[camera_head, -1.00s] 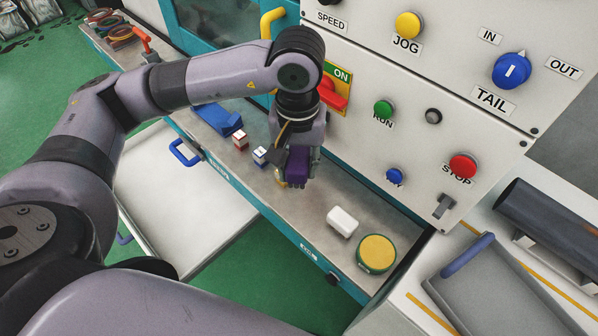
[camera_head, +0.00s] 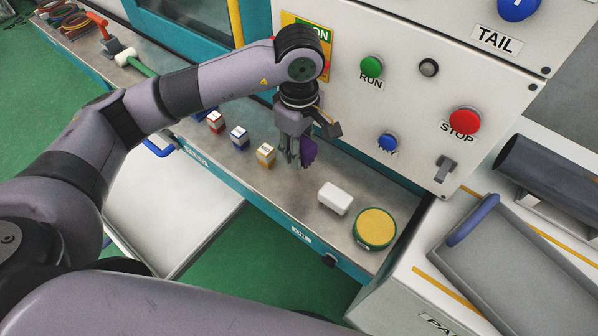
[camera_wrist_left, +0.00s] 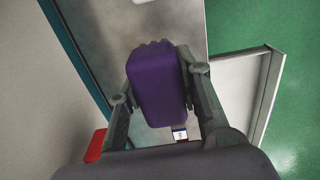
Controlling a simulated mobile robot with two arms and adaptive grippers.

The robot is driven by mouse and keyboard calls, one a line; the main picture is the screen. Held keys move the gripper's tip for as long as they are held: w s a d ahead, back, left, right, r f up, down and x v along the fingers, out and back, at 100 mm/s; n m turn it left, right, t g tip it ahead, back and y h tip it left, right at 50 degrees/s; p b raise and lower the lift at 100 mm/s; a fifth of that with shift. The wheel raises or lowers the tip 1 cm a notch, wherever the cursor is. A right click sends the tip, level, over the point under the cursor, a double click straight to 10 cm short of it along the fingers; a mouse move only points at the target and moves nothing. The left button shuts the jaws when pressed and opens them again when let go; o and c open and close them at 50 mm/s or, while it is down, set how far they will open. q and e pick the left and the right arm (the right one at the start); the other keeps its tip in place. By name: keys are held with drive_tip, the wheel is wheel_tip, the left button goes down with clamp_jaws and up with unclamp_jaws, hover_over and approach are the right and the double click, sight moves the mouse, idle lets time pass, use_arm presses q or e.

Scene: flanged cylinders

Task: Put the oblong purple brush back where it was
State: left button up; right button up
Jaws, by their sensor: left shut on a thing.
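The oblong purple brush (camera_head: 308,150) is in my left gripper (camera_head: 293,158), above the grey metal shelf (camera_head: 290,207) below the control panel. In the left wrist view the purple brush (camera_wrist_left: 157,85) fills the space between the two fingers, and the left gripper (camera_wrist_left: 155,95) is shut on it. In the head view the fingers hide part of the brush. I cannot tell whether its lower end touches the shelf. My right gripper is not in view.
A white block (camera_head: 335,198) and a round yellow-topped tin (camera_head: 375,228) stand right of the gripper. A yellow-and-white block (camera_head: 265,156), a blue one (camera_head: 239,137) and a red one (camera_head: 215,121) stand left. The control panel (camera_head: 420,110) rises close behind.

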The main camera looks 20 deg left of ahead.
use_arm(q)
hover_over(299, 183)
wheel_tip(299, 183, down, 5)
drive_tip(key=shift+f+p, duration=0.1)
drive_tip(key=shift+p, duration=0.2)
wheel_tip(299, 183, down, 4)
drive_tip(key=shift+f+p, duration=0.2)
drive_tip(key=shift+p, duration=0.1)
drive_tip(key=shift+f, duration=0.3)
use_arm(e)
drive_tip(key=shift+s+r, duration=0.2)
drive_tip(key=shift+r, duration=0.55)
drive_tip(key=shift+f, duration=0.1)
use_arm(q)
drive_tip(key=shift+f, duration=0.2)
drive_tip(key=o, duration=1.1)
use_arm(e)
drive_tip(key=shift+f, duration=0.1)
use_arm(q)
drive_tip(key=shift+r, duration=0.15)
